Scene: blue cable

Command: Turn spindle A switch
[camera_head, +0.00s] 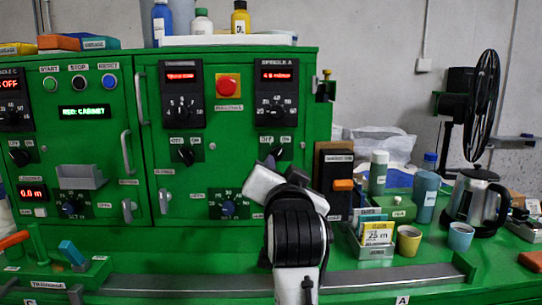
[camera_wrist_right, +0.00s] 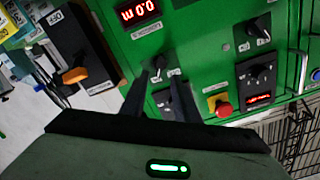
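The spindle A switch is a small black rotary knob on an OFF/ON plate (camera_head: 281,143), below the panel labelled SPINDLE A (camera_head: 277,92) on the green cabinet. In the right wrist view the switch knob (camera_wrist_right: 158,64) shows just past my fingertips, roughly in line with the gap between them. My right gripper (camera_head: 272,160) is up at the cabinet front, just below the switch plate, and partly hides it. In the right wrist view the gripper (camera_wrist_right: 160,80) is open, its two dark fingers apart with nothing held. Whether a finger touches the knob I cannot tell. My left gripper is not in view.
A red button (camera_head: 228,86) sits left of the spindle A panel, with another dial panel (camera_head: 182,95) beyond it. A black box with an orange lever (camera_head: 343,185) stands right of my gripper. Bottles, cups and a kettle (camera_head: 478,200) crowd the right bench.

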